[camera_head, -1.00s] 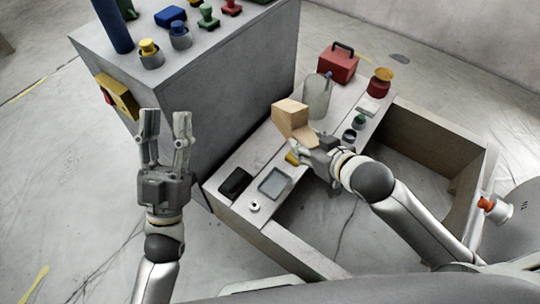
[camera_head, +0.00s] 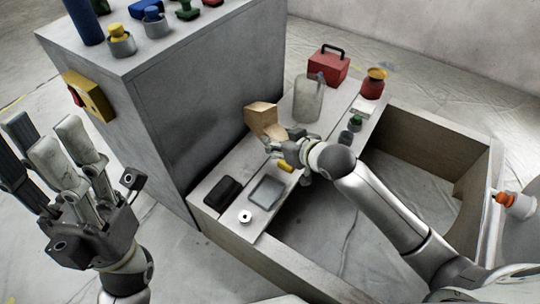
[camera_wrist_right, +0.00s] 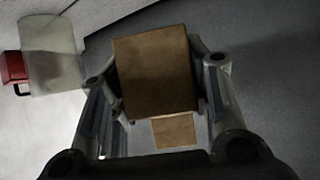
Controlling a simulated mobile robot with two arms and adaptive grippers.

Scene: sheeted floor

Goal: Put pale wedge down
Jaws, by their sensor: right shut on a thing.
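The pale wedge (camera_head: 262,118) is a tan, wood-coloured block in the head view, over the narrow grey ledge beside the tall grey cabinet. It fills the middle of the right wrist view (camera_wrist_right: 155,72), between the two fingers. My right gripper (camera_head: 280,146) is shut on it; I cannot tell whether the wedge touches the ledge (camera_head: 222,169). My left gripper (camera_head: 60,150) is open and empty at the left, raised close to the head camera.
A clear container (camera_head: 309,98), a red toolbox (camera_head: 328,66) and a red jar (camera_head: 373,84) stand farther along the ledge. A black case (camera_head: 222,191) and a grey tray (camera_head: 266,191) lie nearer. The tall grey cabinet (camera_head: 200,100) stands close on the left.

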